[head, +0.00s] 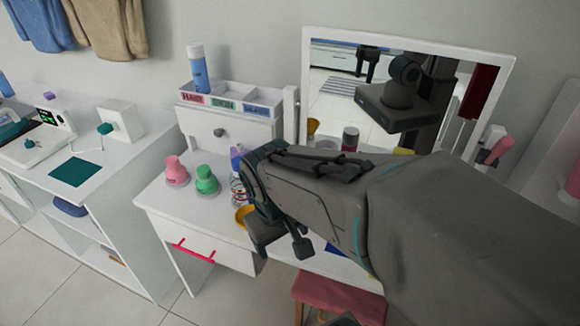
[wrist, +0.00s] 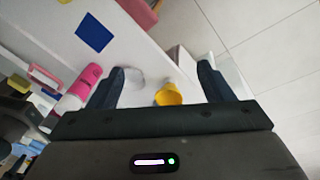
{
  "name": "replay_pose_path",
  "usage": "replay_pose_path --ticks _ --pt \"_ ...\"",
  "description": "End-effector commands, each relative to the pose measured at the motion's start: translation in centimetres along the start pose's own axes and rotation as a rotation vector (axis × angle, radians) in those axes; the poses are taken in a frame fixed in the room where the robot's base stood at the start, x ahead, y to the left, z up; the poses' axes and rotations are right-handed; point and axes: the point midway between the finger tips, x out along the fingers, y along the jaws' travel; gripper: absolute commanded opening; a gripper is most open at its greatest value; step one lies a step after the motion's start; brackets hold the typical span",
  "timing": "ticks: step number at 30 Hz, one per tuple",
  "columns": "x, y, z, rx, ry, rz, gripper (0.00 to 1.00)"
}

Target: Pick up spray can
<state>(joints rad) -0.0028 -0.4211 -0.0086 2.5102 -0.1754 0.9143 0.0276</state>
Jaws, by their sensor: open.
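A pink cylindrical can with pale markings (wrist: 78,89) shows in the wrist view, left of my left finger and outside the jaws. It looks like a spray can. In the head view I cannot make it out; my arm covers that part of the table. A blue can with a white top (head: 198,72) stands upright on the white organizer in the head view; I cannot tell whether it is also a spray can. My gripper (head: 282,246) is open and empty over the vanity table, pointing down. It also shows in the wrist view (wrist: 162,70), with a yellow bowl (wrist: 168,95) beyond the fingers.
A mirror (head: 335,85) stands behind my arm. The organizer (head: 232,98) has labelled bins. A pink stool (head: 338,297) is below. Floor at left front is clear.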

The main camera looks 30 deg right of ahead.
Motion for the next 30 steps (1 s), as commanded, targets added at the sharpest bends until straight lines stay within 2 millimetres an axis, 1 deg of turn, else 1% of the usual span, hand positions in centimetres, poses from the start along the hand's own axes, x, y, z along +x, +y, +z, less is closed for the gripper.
replay_pose_path --ticks 3,6,9,12,14,15,18,21,23,27,30 --pt "2.1 3.0 0.6 -0.151 -0.146 0.146 0.74" --pt "3.5 5.8 0.8 -0.305 -0.269 0.277 0.74" --pt "4.6 8.5 0.5 -0.469 -0.381 0.400 0.74" --pt "5.6 11.0 -0.3 -0.645 -0.482 0.513 0.74" --pt "6.2 12.3 -1.0 -0.754 -0.537 0.576 0.74" --pt "6.6 13.1 -1.6 -0.830 -0.570 0.617 0.74" --pt "7.8 14.6 -3.3 -1.026 -0.642 0.708 0.74" --pt "9.4 15.4 -5.2 -1.231 -0.694 0.786 0.74" --pt "10.5 15.6 -6.3 -1.352 -0.712 0.825 0.74" --pt "13.1 15.1 -8.4 -1.593 -0.725 0.888 0.74" --pt "14.5 14.6 -9.3 -1.716 -0.717 0.913 0.74"
